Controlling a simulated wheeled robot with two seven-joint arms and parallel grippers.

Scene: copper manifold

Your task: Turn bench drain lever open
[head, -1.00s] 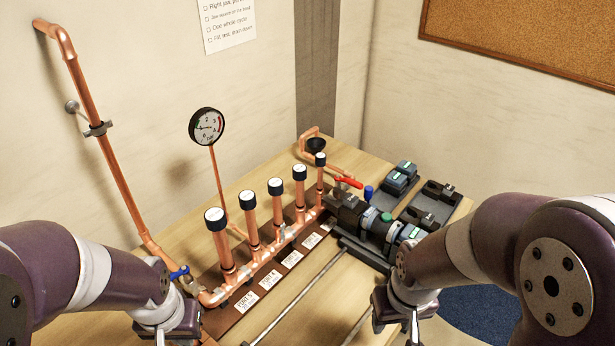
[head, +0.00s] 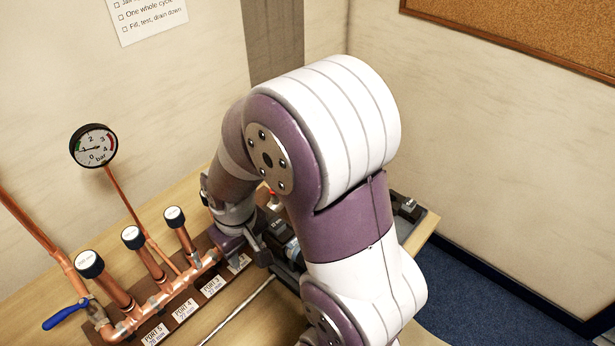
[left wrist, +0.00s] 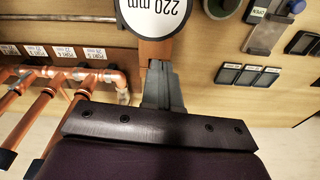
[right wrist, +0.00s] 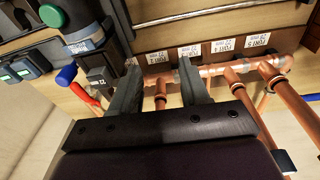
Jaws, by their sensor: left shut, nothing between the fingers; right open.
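A red lever (right wrist: 84,93) shows in the right wrist view, left of my right gripper's fingers and apart from them, beside a blue cap (right wrist: 66,75). In the head view only a small red bit (head: 273,195) shows behind my right arm. Which way the lever is turned is unclear. My right gripper (right wrist: 155,75) is open and empty above the copper manifold (right wrist: 215,70). In the head view its fingers (head: 262,252) are near the manifold's far end. My left gripper (left wrist: 160,68) is shut and empty, over the bench near a round "220 mm" label (left wrist: 148,14); it is outside the head view.
Capped copper risers (head: 110,285) stand along the manifold. A pressure gauge (head: 94,146) stands behind them, needle near 0. A blue lever (head: 65,316) sits at the near left end. My right arm hides much of the bench's right side. A metal rod (head: 240,308) lies in front.

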